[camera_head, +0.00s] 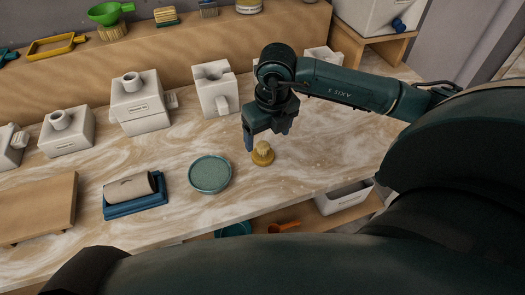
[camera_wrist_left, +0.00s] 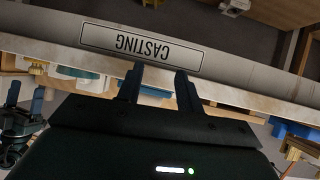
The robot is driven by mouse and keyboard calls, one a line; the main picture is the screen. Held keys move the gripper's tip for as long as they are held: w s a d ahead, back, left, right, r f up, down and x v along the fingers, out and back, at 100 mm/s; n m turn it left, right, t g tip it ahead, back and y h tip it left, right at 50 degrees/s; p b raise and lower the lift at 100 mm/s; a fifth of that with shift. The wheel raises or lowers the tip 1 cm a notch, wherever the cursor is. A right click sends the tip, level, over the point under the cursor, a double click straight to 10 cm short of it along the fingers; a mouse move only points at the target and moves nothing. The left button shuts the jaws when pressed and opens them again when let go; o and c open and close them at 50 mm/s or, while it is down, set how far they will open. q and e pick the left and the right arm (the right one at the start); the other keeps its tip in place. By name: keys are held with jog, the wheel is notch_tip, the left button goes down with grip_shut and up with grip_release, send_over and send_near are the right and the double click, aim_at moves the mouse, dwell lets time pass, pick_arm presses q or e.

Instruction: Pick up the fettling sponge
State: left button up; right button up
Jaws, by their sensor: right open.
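A small round yellow thing with a paler, ribbed top (camera_head: 263,153), which looks like the fettling sponge, sits on the marbled worktop near its front edge. My right gripper (camera_head: 266,135) is open and empty, pointing down just above and behind it. One blue fingertip is at its upper left, the other at its upper right; I see no contact. My left gripper (camera_wrist_left: 158,73) shows only in the left wrist view. Its two dark fingers are apart with nothing between them, in front of a sign reading CASTING.
A round teal dish (camera_head: 210,174) stands just left of the yellow thing. A blue tray (camera_head: 136,207) holding a grey-brown roll, and a wooden board (camera_head: 38,208), lie further left. White plaster moulds (camera_head: 142,103) line the back. The worktop right of the yellow thing is clear.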

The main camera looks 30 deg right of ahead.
aim_at(264, 145)
jog(key=f, duration=0.2)
jog(key=w+f, duration=0.1)
jog(key=f, duration=0.2)
jog(key=w+f+p, duration=0.1)
jog(key=f, duration=0.1)
jog(key=shift+f, duration=0.25)
jog(key=c, duration=1.1)
